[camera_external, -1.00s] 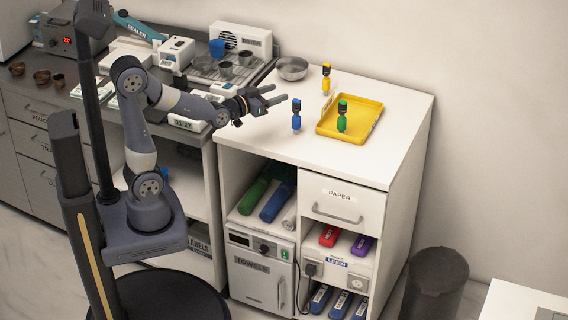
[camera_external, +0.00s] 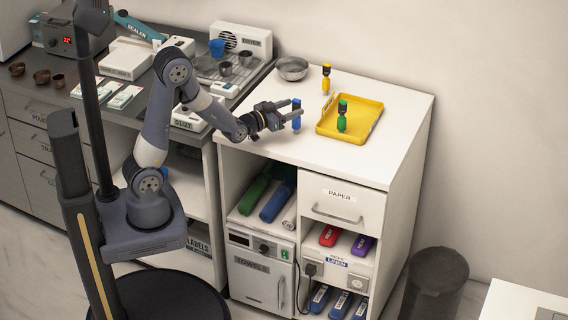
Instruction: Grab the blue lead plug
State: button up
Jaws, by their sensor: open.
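The blue lead plug (camera_external: 296,122) stands upright on the white cabinet top, left of the yellow tray. It is small, with a dark upper part. My gripper (camera_external: 295,110) is open and level, reaching in from the left with its fingertips at the plug's upper part. The fingers partly cover the plug. I cannot tell whether they touch it.
A green plug (camera_external: 342,116) stands in the yellow tray (camera_external: 372,107). A yellow plug (camera_external: 326,79) stands behind the tray's left corner. A metal bowl (camera_external: 292,68) sits at the back. The cabinet top (camera_external: 345,165) is bare in front.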

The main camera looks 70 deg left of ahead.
jog(key=x, duration=0.2)
jog(key=p+x, duration=0.1)
jog(key=x, duration=0.1)
jog(key=shift+w+a+r, duration=0.1)
jog(key=shift+w+r, duration=0.1)
jog(key=shift+w, duration=0.15)
jog(key=shift+c, duration=0.2)
grip_shut()
